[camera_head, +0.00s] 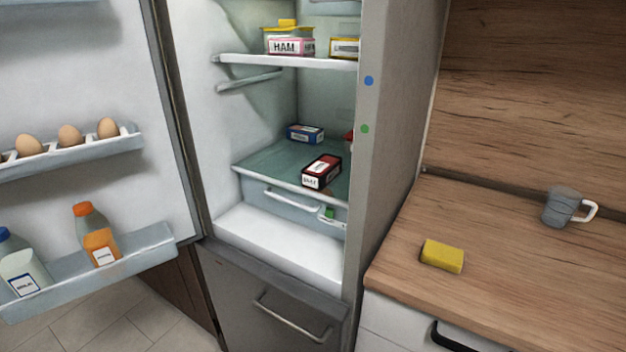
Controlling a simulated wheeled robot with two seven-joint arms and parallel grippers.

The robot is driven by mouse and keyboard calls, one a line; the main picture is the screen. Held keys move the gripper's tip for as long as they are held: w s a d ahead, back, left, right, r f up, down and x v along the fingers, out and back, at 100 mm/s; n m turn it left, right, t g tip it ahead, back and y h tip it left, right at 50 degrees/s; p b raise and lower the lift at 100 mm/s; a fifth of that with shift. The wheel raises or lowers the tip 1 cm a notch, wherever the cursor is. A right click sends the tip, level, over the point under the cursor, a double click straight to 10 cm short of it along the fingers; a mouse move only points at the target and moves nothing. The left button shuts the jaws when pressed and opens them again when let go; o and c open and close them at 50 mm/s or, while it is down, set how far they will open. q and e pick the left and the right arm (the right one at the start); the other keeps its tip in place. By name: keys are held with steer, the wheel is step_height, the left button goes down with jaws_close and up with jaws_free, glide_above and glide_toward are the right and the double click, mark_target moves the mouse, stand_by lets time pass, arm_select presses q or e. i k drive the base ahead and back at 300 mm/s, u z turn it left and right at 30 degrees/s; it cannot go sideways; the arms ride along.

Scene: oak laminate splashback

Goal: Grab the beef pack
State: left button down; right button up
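A dark red and black pack (322,171) with a white label lies on the glass shelf above the drawer inside the open fridge. It sits near the front edge of that shelf. Its label is too small to read surely, but it may be the beef pack. A blue pack (305,133) lies farther back on the same shelf. A pack marked HAM (290,46) sits on the upper shelf. Neither of my grippers shows in the head view.
The fridge door (95,75) stands open at left, with eggs (69,135) and bottles (98,240) in its racks. At right, the wooden counter (500,270) holds a yellow sponge (442,256) and a grey mug (562,207). The fridge side wall (395,150) partly hides the shelf's right end.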

mark_target(320, 173)
steer(key=k, duration=0.55)
steer(key=z, duration=0.6)
steer(key=i, duration=0.9)
steer(key=z, duration=0.45)
